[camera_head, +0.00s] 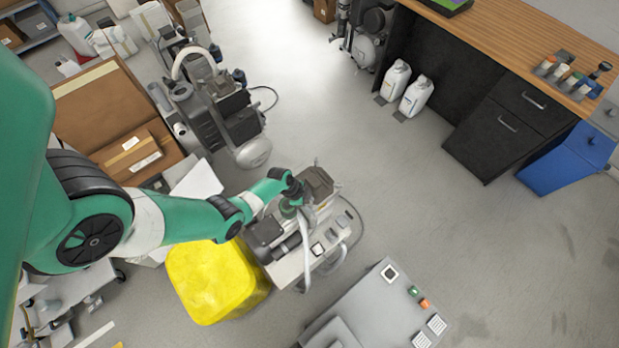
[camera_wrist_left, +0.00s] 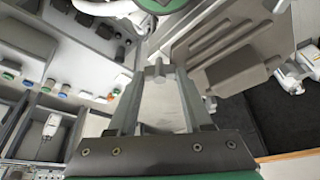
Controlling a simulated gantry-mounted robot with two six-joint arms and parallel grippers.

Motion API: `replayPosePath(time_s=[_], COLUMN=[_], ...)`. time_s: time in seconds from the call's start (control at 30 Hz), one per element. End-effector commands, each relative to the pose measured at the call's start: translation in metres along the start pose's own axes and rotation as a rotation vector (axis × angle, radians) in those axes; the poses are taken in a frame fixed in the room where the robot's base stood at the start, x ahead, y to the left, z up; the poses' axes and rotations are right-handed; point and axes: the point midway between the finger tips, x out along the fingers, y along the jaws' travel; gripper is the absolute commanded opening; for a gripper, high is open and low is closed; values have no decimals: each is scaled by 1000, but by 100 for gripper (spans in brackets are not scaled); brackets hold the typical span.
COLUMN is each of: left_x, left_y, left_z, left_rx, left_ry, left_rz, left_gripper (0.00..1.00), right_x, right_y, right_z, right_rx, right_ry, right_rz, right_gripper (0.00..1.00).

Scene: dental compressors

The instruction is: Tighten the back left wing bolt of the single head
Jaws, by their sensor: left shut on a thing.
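The single-head compressor (camera_head: 265,236) stands on the floor near the middle of the head view, with a dark head and a light base. My left gripper (camera_head: 298,197) reaches down onto its upper back part. In the left wrist view, my left gripper (camera_wrist_left: 159,82) is shut on a small grey wing bolt (camera_wrist_left: 158,70), which shows between the fingertips. The fingers hide most of the bolt, so I cannot tell how far it is screwed in. In the head view the bolt is too small to make out. My right gripper is not in view.
A yellow bin (camera_head: 215,282) stands just left of the compressor. Another compressor (camera_head: 228,115) and a cardboard box (camera_head: 100,105) stand farther back. A wooden-topped cabinet (camera_head: 505,125) and a blue bin (camera_head: 568,160) are at the right. The floor between is clear.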

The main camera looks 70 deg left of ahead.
Motion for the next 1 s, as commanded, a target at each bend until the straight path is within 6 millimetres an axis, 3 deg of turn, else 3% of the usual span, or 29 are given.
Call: replayPosePath(time_s=[0.73,0.77,0.9,1.0], left_x=[1,1,0,0], left_y=[0,0,0,0], left_z=[1,1,1,1], left_rx=[89,89,88,88], left_ry=[-3,-3,-3,-2], left_rz=[36,36,36,36], left_gripper=[0,55,80,80], right_x=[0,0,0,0], right_y=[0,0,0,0], right_z=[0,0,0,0], right_rx=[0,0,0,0], right_ry=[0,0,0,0], right_rz=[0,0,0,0], right_gripper=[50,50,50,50])
